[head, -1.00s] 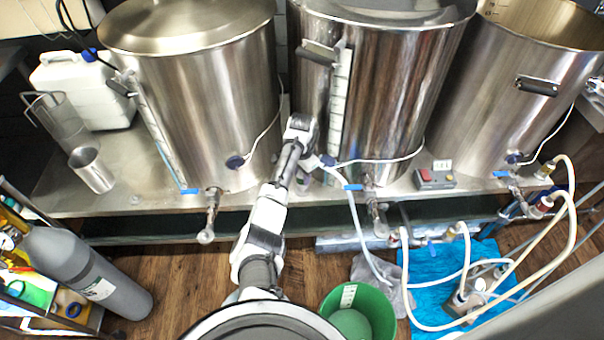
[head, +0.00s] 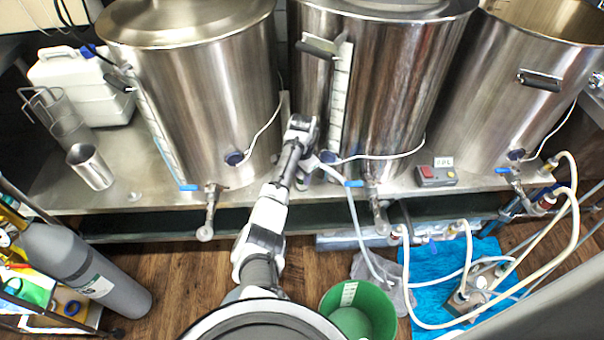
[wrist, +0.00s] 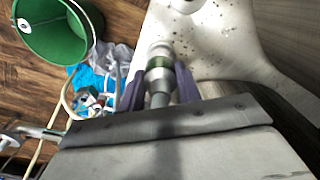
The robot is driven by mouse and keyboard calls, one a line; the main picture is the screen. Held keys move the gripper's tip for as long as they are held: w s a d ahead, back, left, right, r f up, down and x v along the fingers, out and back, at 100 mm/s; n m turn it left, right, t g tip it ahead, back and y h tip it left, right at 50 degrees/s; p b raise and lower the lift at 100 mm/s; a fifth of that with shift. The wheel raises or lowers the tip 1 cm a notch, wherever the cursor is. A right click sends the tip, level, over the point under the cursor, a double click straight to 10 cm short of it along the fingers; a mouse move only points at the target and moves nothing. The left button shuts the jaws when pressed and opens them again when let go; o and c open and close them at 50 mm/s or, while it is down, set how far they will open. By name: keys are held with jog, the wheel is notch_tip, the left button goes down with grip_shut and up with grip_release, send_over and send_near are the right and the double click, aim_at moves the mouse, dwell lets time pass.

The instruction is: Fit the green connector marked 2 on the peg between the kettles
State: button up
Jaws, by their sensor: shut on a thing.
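My gripper (wrist: 158,90) has purple fingers shut on a small metal connector with a green band (wrist: 159,62). The connector lies between the fingers, and I cannot read a mark on it. In the head view my arm reaches to the bench between the left kettle (head: 205,95) and the middle kettle (head: 390,80), where the gripper (head: 303,176) is small and the connector cannot be made out. A round metal piece (wrist: 185,4) shows at the wrist view's top edge, beyond the connector. I cannot tell whether it is the peg or whether they touch.
The steel bench (head: 120,180) carries a third kettle (head: 510,90), a metal cup (head: 91,167) and a control box (head: 437,176). Valves and a pale hose hang near the bench front. A green bucket (head: 365,300) and blue cloth (head: 425,285) are on the floor.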

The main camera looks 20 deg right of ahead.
jog(key=shift+f, duration=0.3)
jog(key=o, duration=1.1)
jog(key=shift+o, duration=0.2)
notch_tip(320, 180, up, 14)
jog(key=b, duration=0.2)
jog(key=shift+s+f, duration=0.1)
jog(key=shift+f, duration=0.05)
